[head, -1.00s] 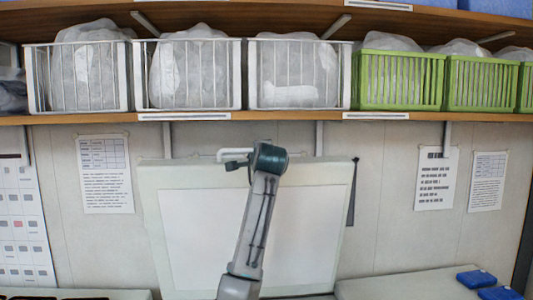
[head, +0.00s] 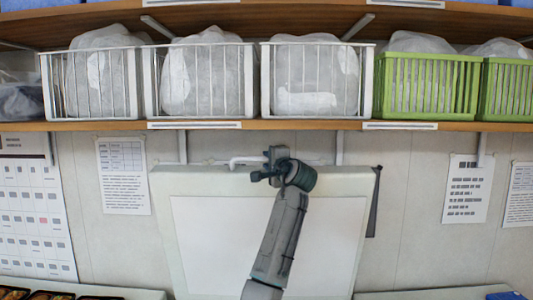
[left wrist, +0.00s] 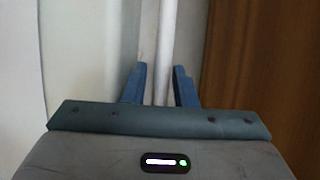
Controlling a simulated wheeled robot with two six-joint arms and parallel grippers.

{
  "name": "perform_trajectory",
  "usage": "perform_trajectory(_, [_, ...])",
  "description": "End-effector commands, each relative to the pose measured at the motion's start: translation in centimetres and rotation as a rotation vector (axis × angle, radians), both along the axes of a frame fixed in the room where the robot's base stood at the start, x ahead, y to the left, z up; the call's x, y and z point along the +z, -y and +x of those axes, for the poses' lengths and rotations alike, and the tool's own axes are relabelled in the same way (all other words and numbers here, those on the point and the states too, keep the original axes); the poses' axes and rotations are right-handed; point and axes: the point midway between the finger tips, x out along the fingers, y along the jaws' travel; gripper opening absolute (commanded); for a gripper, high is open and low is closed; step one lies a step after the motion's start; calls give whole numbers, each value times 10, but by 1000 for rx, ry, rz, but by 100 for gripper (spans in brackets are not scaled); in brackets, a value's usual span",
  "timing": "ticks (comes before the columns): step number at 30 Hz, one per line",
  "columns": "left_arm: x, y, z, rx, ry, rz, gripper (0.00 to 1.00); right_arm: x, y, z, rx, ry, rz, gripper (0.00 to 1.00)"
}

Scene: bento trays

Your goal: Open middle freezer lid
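The middle freezer lid (head: 210,240) is a large white panel standing raised, almost upright, below the shelf in the head view. A white bar handle (head: 237,161) runs along its top edge. My left gripper (head: 264,172) is at that top edge, beside the handle. In the left wrist view, its two blue fingers (left wrist: 160,87) stand apart, with the white bar (left wrist: 167,40) between them. A gap shows on the bar's left side; contact on the right cannot be told. My right gripper is not in view.
The wooden shelf (head: 300,126) is just above the lid, holding white wire baskets (head: 140,85) and green baskets (head: 425,85) with bags. Food trays (head: 70,296) lie at lower left. A neighbouring white surface (head: 440,293) with a blue item (head: 505,296) is at lower right.

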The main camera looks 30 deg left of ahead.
Motion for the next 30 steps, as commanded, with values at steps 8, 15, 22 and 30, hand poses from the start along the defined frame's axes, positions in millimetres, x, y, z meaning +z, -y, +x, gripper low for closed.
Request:
perform_trajectory(8, [1,-16,11,0,1,-1,25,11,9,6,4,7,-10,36])
perform_trajectory(15, [0,-16,11,-1,1,-1,23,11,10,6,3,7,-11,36])
perform_trajectory(22, [0,-16,11,-1,1,-1,0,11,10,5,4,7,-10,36])
perform_trajectory(30, [-15,-8,1,-3,36,21,0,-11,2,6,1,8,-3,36])
